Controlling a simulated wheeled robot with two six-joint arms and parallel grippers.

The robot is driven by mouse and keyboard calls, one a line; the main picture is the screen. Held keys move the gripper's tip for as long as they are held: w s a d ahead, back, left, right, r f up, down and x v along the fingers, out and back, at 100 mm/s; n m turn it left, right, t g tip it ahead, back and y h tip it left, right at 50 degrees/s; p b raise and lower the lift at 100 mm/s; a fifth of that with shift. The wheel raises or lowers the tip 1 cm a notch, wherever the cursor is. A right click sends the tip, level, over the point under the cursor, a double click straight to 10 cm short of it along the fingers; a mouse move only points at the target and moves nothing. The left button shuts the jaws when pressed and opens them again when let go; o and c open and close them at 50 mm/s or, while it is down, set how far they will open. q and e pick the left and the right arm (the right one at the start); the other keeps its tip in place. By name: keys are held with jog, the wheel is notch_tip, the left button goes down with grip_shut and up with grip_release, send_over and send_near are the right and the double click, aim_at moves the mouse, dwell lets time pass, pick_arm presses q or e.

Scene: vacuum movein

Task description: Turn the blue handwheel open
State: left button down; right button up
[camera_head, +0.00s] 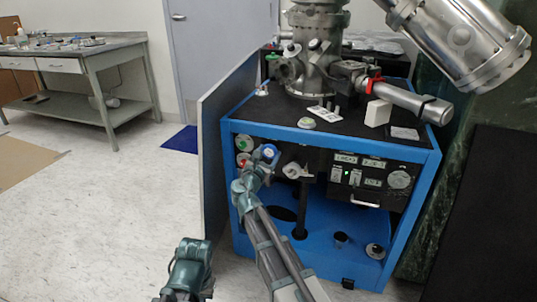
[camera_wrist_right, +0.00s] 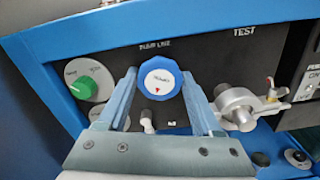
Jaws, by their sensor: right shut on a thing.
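The blue handwheel (camera_head: 270,152) is on the black front panel of the blue-framed cart, near its upper left corner. In the right wrist view the handwheel (camera_wrist_right: 159,78) has a white face with lettering and a small red mark. My right gripper (camera_head: 258,164) reaches up to it from below. In the wrist view the two blue fingers of this gripper (camera_wrist_right: 160,82) are at the left and right sides of the wheel's rim, shut on it. A teal part of my left arm (camera_head: 190,266) shows low in the head view; its fingers cannot be made out.
A green knob (camera_wrist_right: 83,87) is left of the handwheel. A metal valve fitting (camera_wrist_right: 238,107) is to its right. A steel vacuum chamber (camera_head: 318,50) stands on the cart top (camera_head: 275,112). A grey side panel (camera_head: 212,165) borders the cart's left. The floor left of it is open.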

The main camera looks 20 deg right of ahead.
jog(key=n, duration=0.5)
jog(key=shift+n, duration=0.3)
jog(key=n, duration=0.9)
jog(key=shift+a+f, duration=0.1)
jog(key=shift+n, duration=2.2)
jog(key=o, duration=1.3)
jog(key=shift+o, duration=0.4)
jog(key=shift+w+n, duration=0.1)
jog(key=shift+n, duration=0.2)
